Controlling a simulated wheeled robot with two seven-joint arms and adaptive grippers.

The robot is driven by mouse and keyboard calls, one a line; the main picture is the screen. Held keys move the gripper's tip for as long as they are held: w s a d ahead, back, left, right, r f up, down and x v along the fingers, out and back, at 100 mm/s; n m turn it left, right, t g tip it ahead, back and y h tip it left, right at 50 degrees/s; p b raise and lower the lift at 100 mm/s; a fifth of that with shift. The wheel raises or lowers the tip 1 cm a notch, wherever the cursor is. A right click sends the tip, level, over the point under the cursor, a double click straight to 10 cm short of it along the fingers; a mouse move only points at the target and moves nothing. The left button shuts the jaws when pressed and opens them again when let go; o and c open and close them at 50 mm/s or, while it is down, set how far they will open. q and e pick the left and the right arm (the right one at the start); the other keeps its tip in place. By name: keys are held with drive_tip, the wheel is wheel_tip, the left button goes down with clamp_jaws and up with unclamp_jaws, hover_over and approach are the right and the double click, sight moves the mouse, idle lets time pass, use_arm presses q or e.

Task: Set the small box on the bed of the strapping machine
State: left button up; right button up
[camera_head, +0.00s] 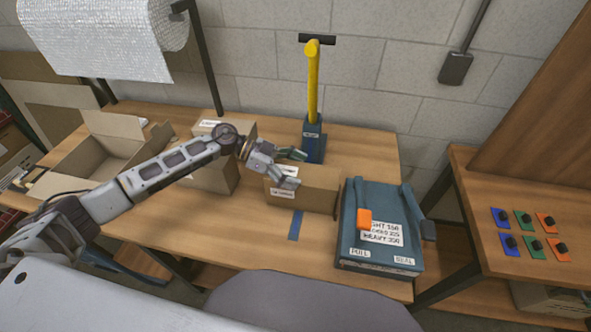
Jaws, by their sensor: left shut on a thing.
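The small box (315,192) is a closed brown cardboard box with a white label, at the middle of the wooden table. My left gripper (291,168) is shut on its left end, with one finger on the near side and one towards the far side. Whether the box rests on the table or is slightly above it, I cannot tell. The strapping machine (350,247) is teal, with raised sides, an orange handle and a label with several lines of text. It stands just right of the box, and its bed holds no box. My right gripper is out of view.
A blue post with a yellow handle (313,85) stands behind the box. A blue tape strip (295,226) lies in front. A side table (520,262) with coloured knobs is at right.

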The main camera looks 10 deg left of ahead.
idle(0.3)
use_arm(q)
drive_tip(key=o, duration=1.7)
drive_tip(key=shift+f, duration=0.1)
drive_tip(key=o, duration=0.4)
drive_tip(key=shift+c, duration=0.2)
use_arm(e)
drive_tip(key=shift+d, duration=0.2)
use_arm(q)
drive_tip(key=shift+a, duration=0.1)
drive_tip(key=b+v, duration=0.1)
drive_tip(key=v, duration=1.1)
drive_tip(key=shift+r+b, duration=0.2)
drive_tip(key=shift+b, duration=0.2)
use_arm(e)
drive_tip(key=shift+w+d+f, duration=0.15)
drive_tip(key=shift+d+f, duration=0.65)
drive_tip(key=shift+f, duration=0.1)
